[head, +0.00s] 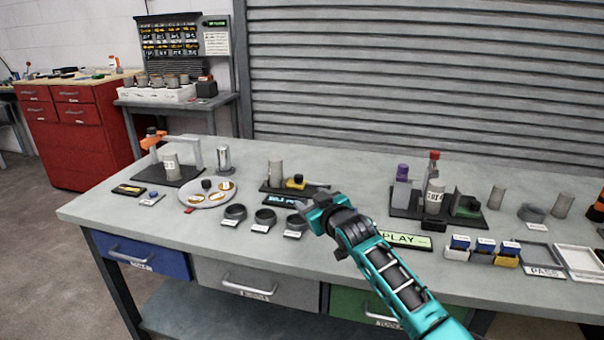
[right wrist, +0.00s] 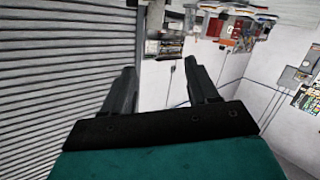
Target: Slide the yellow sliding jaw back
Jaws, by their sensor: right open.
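The yellow sliding jaw (head: 295,182) is a small yellow block with a dark top. It sits on a black base (head: 272,189) in the middle of the bench, just right of an upright grey cylinder (head: 275,172). A dark rod runs right from the jaw. My right gripper (head: 308,203) is in front of the base, near its right end; I cannot tell its height over the bench. In the right wrist view its two fingers (right wrist: 160,78) stand apart with nothing between them. The jaw is not seen in that view. My left gripper is not in view.
Several dark rings (head: 265,217) stand close by at the front left. A round tray (head: 208,201) lies further left. Bare bench lies behind the jaw.

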